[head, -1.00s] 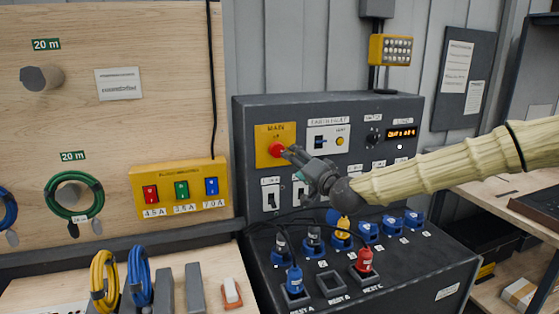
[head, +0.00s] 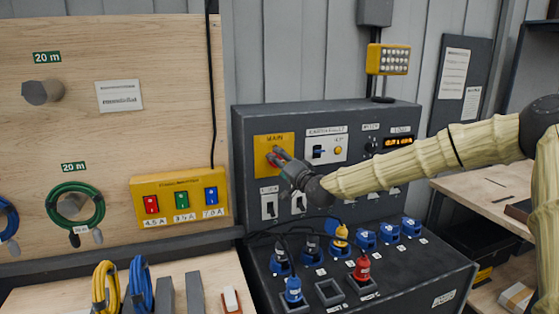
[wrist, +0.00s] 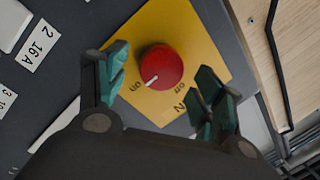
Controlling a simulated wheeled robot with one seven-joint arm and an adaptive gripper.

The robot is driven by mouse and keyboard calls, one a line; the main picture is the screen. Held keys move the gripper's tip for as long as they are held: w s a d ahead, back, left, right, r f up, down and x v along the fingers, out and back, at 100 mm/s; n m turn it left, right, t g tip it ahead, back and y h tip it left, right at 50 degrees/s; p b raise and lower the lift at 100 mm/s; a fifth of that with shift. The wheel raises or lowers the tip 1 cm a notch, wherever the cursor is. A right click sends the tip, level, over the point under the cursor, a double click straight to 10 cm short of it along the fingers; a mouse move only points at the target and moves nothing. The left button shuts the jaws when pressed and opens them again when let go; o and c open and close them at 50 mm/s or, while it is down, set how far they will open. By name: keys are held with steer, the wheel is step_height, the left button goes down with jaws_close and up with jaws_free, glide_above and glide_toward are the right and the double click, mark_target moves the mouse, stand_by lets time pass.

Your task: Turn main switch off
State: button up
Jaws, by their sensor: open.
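The main switch is a round red knob (wrist: 161,67) on a yellow plate (head: 264,143) marked MAIN, at the panel's upper left. In the wrist view, a white pointer mark on the knob points down and left, towards one of two small labels, which reads "on".
The grey panel (head: 240,125) carries an earth-fault unit (head: 327,149), a lit display (head: 398,142) and white breakers (head: 269,205) just below my gripper. Plugs and cables, including a red plug (head: 362,268), stand on the sloped lower part. A yellow box (head: 180,197) hangs at the left.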

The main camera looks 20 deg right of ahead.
steer(key=shift+w+a, duration=0.1)
steer(key=shift+w, duration=0.5)
steer(key=c, duration=1)
steer(key=shift+n, duration=0.3)
steer(key=shift+a+r+n+g+h+b, duration=0.1)
steer(key=shift+n+g+h+b, duration=0.25)
steer(key=shift+n+b, duration=1.85)
steer(key=shift+a+n+g+h+b, duration=0.1)
steer(key=shift+n+h+b, duration=0.4)
steer(key=shift+n+b, duration=1.65)
steer(key=shift+a+r+n+g+h+b, duration=0.2)
steer(key=shift+n+h+b, duration=0.45)
steer(key=shift+n, duration=2.9)
steer(key=shift+d+f, duration=0.1)
